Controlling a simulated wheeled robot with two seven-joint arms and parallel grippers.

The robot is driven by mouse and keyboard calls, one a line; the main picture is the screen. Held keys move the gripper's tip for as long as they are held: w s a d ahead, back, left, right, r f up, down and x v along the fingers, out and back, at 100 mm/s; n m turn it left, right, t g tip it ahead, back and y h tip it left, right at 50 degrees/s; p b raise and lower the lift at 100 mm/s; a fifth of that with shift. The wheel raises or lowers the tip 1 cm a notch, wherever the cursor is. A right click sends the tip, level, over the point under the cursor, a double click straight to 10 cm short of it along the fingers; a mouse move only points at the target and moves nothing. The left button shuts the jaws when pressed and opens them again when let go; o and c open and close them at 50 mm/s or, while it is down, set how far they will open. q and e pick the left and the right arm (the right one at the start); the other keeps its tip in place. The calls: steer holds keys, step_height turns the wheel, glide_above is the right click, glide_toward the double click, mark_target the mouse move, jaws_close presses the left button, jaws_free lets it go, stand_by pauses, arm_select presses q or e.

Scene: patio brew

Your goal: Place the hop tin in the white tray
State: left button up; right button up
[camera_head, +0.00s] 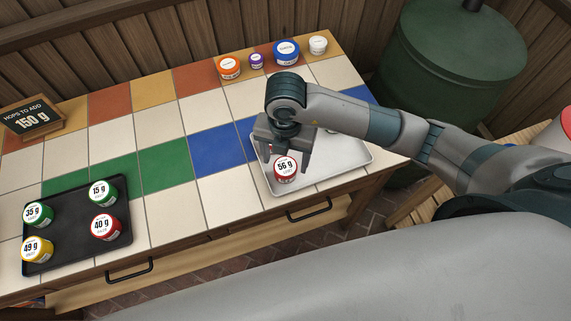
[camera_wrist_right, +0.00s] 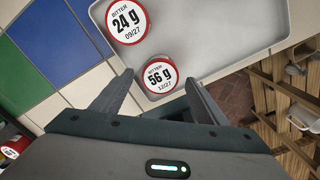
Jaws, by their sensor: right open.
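The white tray (camera_head: 340,160) lies at the right end of the tiled table. A red tin labelled 56 g (camera_head: 285,168) stands in it near its front left side. My right gripper (camera_head: 287,160) is over the tray with its open fingers to either side of this tin. In the wrist view, the 56 g tin (camera_wrist_right: 160,77) shows between the fingertips (camera_wrist_right: 158,82). A second red tin, labelled 24 g (camera_wrist_right: 127,21), is in the tray just beyond it; my gripper hides it in the head view. My left gripper is out of view.
A black tray (camera_head: 75,225) at the left holds several tins: 35 g, 15 g, 40 g (camera_head: 105,227) and 49 g. A sign (camera_head: 32,116) reads 150 g. Orange, purple, blue (camera_head: 287,52) and white tins stand at the back. The table's middle is clear.

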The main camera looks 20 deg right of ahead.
mark_target(286, 166)
step_height(286, 166, up, 8)
stand_by(0.4)
steer(key=shift+s, duration=0.1)
stand_by(0.7)
